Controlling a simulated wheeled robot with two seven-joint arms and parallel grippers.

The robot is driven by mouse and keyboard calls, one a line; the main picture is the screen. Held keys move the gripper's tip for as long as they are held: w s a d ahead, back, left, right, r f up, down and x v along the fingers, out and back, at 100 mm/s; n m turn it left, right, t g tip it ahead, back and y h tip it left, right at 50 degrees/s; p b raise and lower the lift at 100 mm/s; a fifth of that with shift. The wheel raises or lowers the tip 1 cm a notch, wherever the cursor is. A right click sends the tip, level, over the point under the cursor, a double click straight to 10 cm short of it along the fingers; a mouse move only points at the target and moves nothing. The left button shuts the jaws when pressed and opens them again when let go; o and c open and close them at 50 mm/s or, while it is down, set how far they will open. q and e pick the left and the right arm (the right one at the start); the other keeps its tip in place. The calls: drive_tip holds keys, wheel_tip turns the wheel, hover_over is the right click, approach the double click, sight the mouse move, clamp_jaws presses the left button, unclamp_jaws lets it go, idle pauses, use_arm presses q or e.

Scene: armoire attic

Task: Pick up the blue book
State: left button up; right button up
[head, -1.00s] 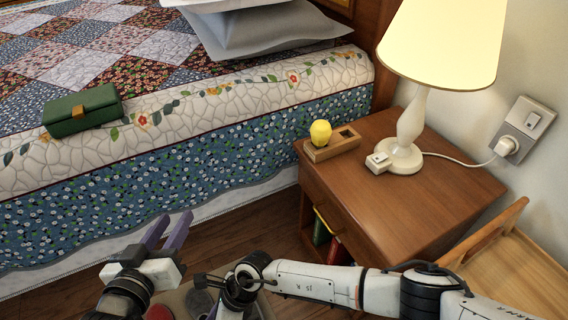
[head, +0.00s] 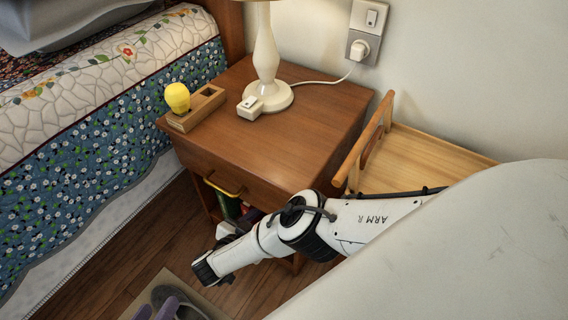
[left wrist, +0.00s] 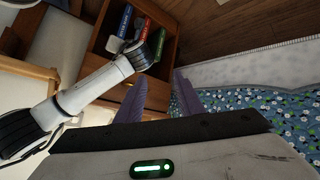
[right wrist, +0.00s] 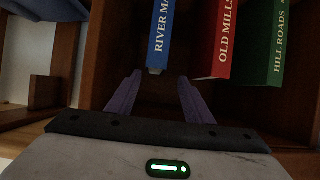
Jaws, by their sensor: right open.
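The blue book (right wrist: 163,35), lettered "RIVER MA...", stands in the nightstand's lower shelf beside a red book (right wrist: 224,40) and a green book (right wrist: 272,42). The blue book also shows in the left wrist view (left wrist: 124,20). My right gripper (right wrist: 159,76) is open in front of it. The near end of its spine lies between the fingertips in the picture; I cannot tell whether they touch it. In the head view my right arm hides most of the shelf. My left gripper (head: 156,311) is open and empty at the bottom edge; it also shows in the left wrist view (left wrist: 160,78).
The nightstand (head: 310,125) has a drawer with a brass handle (head: 224,187) above the shelf. On top are a lamp (head: 267,60) and a wooden holder (head: 205,103) with a yellow object (head: 177,97). The bed (head: 100,150) is left; a light wooden piece (head: 415,155) is right.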

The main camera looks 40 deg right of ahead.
drive_tip(key=x, duration=0.3)
drive_tip(key=shift+d+f+b, duration=0.1)
drive_tip(key=shift+b, duration=0.2)
drive_tip(key=x, duration=0.2)
drive_tip(key=b+x, duration=0.1)
drive_tip(key=x, duration=0.1)
drive_tip(key=shift+s+d+f, duration=0.1)
drive_tip(key=shift+s+d, duration=0.1)
drive_tip(key=shift+s, duration=0.15)
drive_tip(key=shift+w+d, duration=0.1)
drive_tip(key=shift+d, duration=0.15)
use_arm(q)
drive_tip(key=shift+w+d+r+t+h, duration=0.1)
drive_tip(key=shift+d+r+t+h, duration=0.15)
drive_tip(key=shift+r, duration=0.2)
drive_tip(key=shift+d+r+t+h, duration=0.15)
drive_tip(key=shift+d+r+h, duration=0.1)
drive_tip(key=shift+r, duration=0.15)
use_arm(e)
clamp_jaws()
